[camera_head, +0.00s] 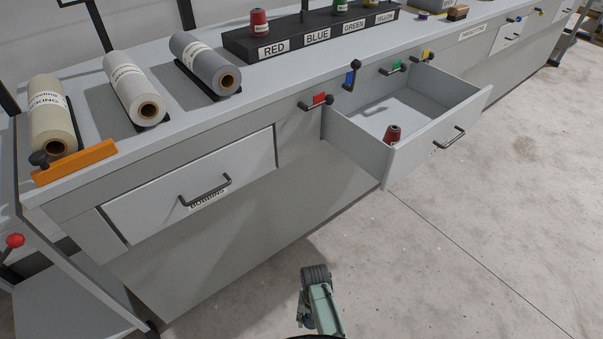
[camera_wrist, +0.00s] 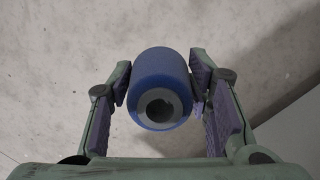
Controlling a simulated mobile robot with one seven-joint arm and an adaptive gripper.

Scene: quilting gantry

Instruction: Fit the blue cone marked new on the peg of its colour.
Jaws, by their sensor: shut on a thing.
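In the wrist view, my gripper (camera_wrist: 160,84) is shut on a blue cone (camera_wrist: 162,70), its pads against both sides. The cone's grey end with a dark hole faces the camera. No "new" mark shows on it. Pale floor lies behind it. In the head view, a black rack (camera_head: 240,45) on the counter carries the labels RED, BLUE, GREEN and YELLOW. The peg by the BLUE label (camera_head: 304,12) looks bare, its top cut off by the frame.
An open drawer (camera_head: 440,128) juts from the counter, with a red cone (camera_head: 392,134) inside. The lever with the blue tag (camera_head: 350,77) stands upright; the red-tagged lever (camera_head: 318,101) lies level. Several fabric rolls (camera_head: 130,85) lie at left. Floor before the counter is clear.

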